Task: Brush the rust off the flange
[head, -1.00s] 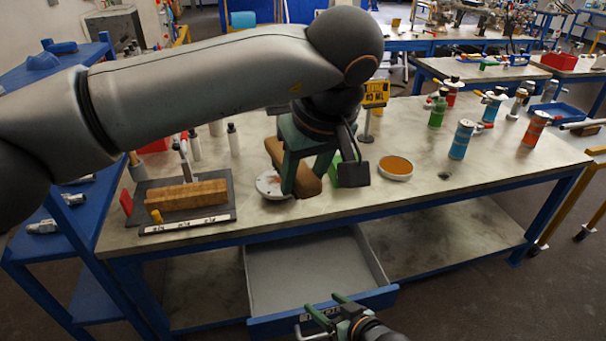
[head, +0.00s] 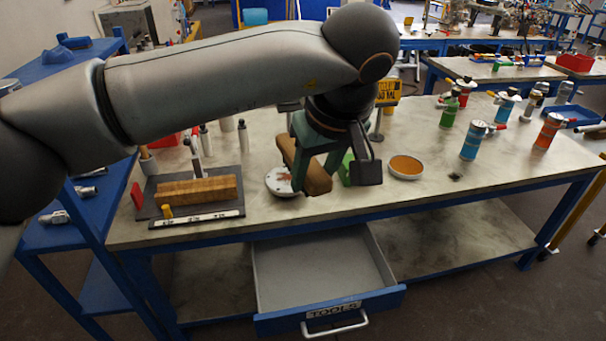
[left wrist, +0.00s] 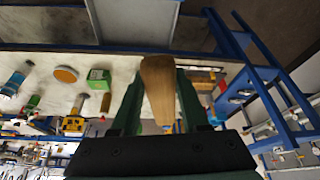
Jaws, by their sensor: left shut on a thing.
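The flange (head: 276,184) is a pale round disc with reddish-brown rust patches, lying on the workbench. My left gripper (head: 312,172) is shut on a brown wooden brush (head: 318,180), at the flange's right side in the head view. The brush hides part of the disc; I cannot tell whether it touches it. In the left wrist view the brush (left wrist: 158,85) sits between the green fingers, its bristles not visible. My right gripper is not in view.
A wooden block (head: 200,188) lies on a dark tray (head: 233,210) to the left. A dish of orange material (head: 405,166) and a green box (head: 345,170) stand right of my gripper. Several bottles stand at the right. The bench drawer (head: 328,312) is open below.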

